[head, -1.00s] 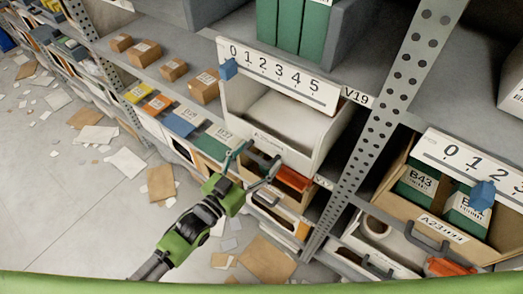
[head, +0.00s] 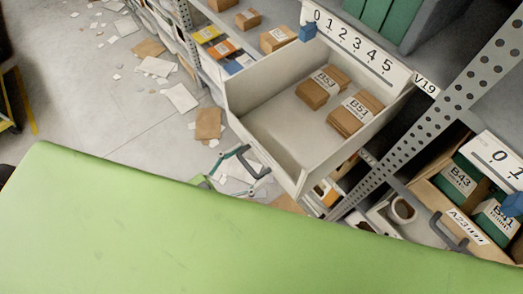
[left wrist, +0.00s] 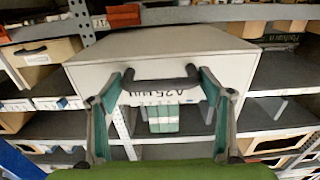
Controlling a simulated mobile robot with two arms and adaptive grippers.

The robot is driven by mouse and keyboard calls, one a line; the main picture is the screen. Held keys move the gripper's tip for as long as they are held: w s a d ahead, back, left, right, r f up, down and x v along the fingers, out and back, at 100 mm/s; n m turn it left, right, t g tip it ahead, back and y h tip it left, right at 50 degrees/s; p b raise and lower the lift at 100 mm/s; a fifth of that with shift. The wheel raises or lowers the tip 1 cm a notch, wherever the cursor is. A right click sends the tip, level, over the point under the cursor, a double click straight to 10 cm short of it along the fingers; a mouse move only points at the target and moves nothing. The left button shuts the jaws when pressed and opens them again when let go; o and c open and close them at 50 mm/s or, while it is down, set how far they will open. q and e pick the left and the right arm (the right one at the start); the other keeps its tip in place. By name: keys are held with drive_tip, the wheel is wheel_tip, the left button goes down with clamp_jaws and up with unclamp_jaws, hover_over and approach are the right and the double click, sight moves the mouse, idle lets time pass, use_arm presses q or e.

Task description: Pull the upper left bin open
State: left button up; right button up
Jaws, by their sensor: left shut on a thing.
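The upper left bin (head: 263,118) is a light grey open-topped drawer below a 0-to-5 scale plate, standing well out from its rack. Brown packets labelled B53 (head: 322,87) and B51 (head: 355,113) lie inside it. In the left wrist view the bin's front (left wrist: 75,75) carries a dark handle (left wrist: 160,83) above a partly hidden label. My left gripper (head: 245,165) is at the bin's front; in the left wrist view its fingers (left wrist: 163,90) are at the two ends of the handle, shut on it. My right gripper is not in view.
A perforated upright (head: 440,120) stands right of the bin. Beyond it is a brown bin (head: 432,197) with green boxes. Small cartons (head: 247,19) sit on the shelf at the left. Papers and cardboard litter the grey floor (head: 90,100), which is otherwise open.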

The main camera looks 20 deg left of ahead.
use_arm(q)
drive_tip(key=shift+s+a, duration=0.35)
drive_tip(key=shift+s, duration=0.3)
drive_tip(key=o, duration=1.3)
drive_tip(key=v, duration=1.2)
